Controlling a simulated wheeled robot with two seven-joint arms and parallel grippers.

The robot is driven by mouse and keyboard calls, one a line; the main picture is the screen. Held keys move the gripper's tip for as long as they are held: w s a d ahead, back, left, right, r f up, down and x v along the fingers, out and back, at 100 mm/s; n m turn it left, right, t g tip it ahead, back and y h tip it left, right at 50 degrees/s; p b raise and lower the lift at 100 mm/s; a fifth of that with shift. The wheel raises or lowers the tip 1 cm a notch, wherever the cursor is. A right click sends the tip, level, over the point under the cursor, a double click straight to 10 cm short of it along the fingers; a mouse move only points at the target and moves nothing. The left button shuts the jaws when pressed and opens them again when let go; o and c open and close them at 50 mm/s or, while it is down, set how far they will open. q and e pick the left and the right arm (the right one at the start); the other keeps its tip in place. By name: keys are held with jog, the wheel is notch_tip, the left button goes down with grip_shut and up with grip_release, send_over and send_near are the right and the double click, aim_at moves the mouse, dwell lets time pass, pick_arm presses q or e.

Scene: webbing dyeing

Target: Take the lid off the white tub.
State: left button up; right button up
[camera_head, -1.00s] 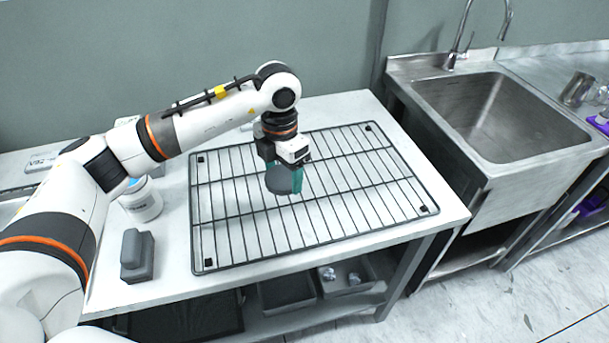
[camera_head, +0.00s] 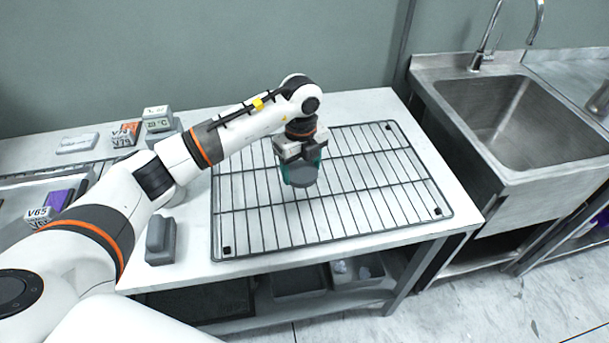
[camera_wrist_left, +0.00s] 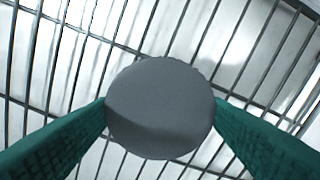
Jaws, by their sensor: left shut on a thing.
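My left gripper (camera_head: 301,172) is over the wire rack and shut on a grey round lid. In the left wrist view the lid (camera_wrist_left: 160,108) shows as a disc between the two green fingertips, with the rack bars behind it. In the head view the fingers partly cover the lid. The white tub (camera_head: 172,196) is almost wholly hidden behind my left arm, left of the rack; its top cannot be seen. My right gripper is not in view.
The dark wire rack (camera_head: 365,232) lies on the white table (camera_head: 435,240) and is otherwise empty. A grey block (camera_head: 160,243) stands left of the rack. Labelled blocks (camera_head: 157,118) stand at the back left. A steel sink (camera_head: 510,115) is at the right.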

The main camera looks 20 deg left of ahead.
aim_at(302, 171)
pick_arm(q)
notch_tip(302, 171, down, 4)
jog(key=shift+r+p, duration=0.15)
jog(key=shift+p, duration=0.2)
jog(key=shift+f, duration=0.3)
jog(key=o, duration=1.1)
jog(key=shift+f, duration=0.15)
